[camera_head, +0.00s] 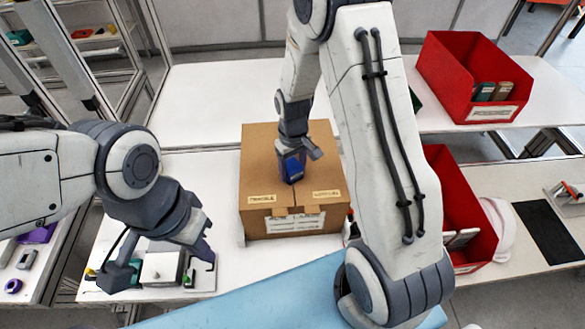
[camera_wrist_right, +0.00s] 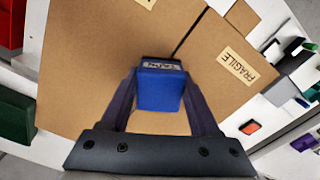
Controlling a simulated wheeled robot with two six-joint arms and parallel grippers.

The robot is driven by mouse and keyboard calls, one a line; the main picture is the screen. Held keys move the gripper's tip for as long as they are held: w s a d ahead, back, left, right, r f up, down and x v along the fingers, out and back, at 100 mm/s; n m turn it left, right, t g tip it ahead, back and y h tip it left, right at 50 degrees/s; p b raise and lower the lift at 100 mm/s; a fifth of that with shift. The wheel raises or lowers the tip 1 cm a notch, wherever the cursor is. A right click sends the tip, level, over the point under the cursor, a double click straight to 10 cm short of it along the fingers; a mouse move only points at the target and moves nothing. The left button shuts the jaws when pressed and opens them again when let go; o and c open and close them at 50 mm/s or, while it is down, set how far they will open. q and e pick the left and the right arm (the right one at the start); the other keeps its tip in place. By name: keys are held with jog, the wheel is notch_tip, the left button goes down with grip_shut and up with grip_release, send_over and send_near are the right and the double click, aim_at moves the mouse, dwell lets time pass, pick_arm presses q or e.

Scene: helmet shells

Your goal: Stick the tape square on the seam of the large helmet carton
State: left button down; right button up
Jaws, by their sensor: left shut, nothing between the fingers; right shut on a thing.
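The large brown carton (camera_head: 262,165) stands on the white table with its top flaps closed. Its seam runs along the top and also shows in the right wrist view (camera_wrist_right: 188,32). My right gripper (camera_head: 297,160) is shut on a blue block (camera_head: 292,168) with a pale label strip, over the middle of the carton top by the seam. The block also shows in the right wrist view (camera_wrist_right: 160,90). I cannot tell whether it touches the carton. No separate tape square is clear. My left gripper (camera_head: 160,272) is shut and empty, left of the carton.
A small grey-white device (camera_head: 160,269) on a tray is by my left gripper. A red bin (camera_head: 456,75) stands at the back right; another red bin (camera_head: 470,206) is right of the carton, partly behind my right arm. A black mat (camera_head: 550,232) lies far right. The table behind the carton's left is clear.

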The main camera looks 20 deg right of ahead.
dwell(0.4)
notch_tip(320, 180, up, 13)
jog(key=p, duration=1)
jog(key=shift+p, duration=0.3)
dwell(0.4)
